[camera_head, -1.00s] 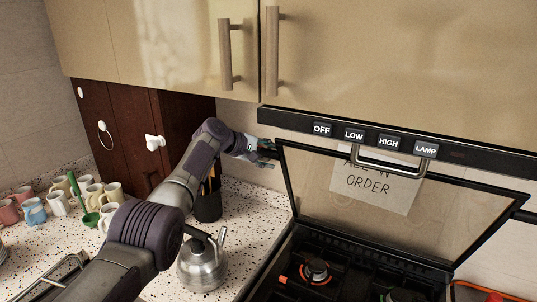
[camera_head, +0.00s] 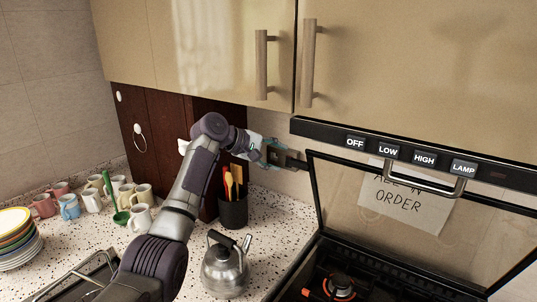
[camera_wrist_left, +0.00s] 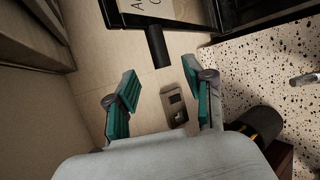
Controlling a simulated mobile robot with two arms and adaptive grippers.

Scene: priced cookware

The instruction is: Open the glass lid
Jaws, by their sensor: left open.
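The glass lid (camera_head: 345,222) of the stove stands raised and tilted back, with a black frame and a clear pane. A paper sign reading partly "ORDER" (camera_head: 405,207) shows through it. My left gripper (camera_head: 274,152) is just left of the lid's upper left corner in the head view, apart from it. In the left wrist view, its teal-padded fingers (camera_wrist_left: 160,92) are spread with nothing between them. The right gripper is not in view.
The range hood (camera_head: 420,155) with its metal handle hangs just above the lid. Stove burners (camera_head: 340,286) lie below. A kettle (camera_head: 225,268) and a utensil holder (camera_head: 233,211) stand left on the speckled counter. Several mugs and stacked plates (camera_head: 18,240) are farther left.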

